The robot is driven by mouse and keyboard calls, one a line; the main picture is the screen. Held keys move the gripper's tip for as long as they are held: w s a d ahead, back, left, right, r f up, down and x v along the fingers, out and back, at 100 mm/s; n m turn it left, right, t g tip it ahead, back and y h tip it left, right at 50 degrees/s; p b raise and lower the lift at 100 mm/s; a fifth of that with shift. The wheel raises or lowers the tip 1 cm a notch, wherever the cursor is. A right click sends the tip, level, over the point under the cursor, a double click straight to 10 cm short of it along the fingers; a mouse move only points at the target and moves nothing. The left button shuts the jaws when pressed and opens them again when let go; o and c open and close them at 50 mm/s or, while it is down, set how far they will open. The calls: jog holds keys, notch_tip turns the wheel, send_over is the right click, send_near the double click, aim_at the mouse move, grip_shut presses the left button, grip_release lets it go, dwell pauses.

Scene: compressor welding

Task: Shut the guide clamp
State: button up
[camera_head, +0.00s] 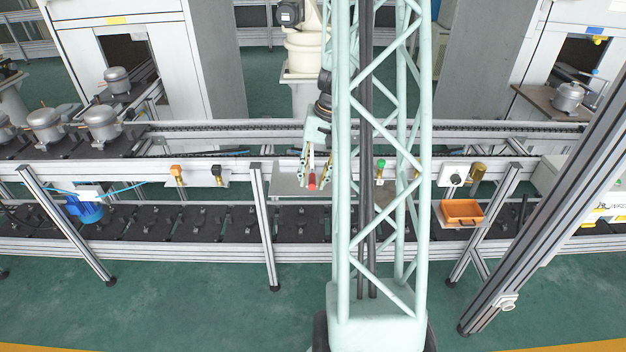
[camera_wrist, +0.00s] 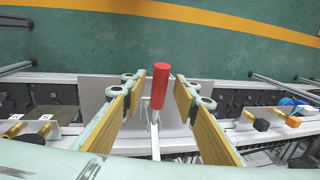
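The guide clamp shows as a red handle (camera_wrist: 160,86) on a pale metal lever, between my fingers in the wrist view. In the head view the red handle (camera_head: 312,182) is small, on the line's middle rail just left of the lattice column. My gripper (camera_wrist: 161,92) is open, with one yellow-padded finger on each side of the handle and a visible gap on both sides. In the head view my gripper (camera_head: 315,168) points down at the handle. The lever's lower end and the clamp's pivot are hard to make out.
A pale plate (camera_head: 287,181) lies behind the handle. Orange and black knobs (camera_head: 177,173) stand on the rail to the left, and a green knob (camera_head: 381,165) to the right. An orange bin (camera_head: 462,212) sits farther right. Grey compressors (camera_head: 101,122) stand at the left.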

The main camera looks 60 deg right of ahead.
jog(key=shift+c, duration=0.3)
grip_shut()
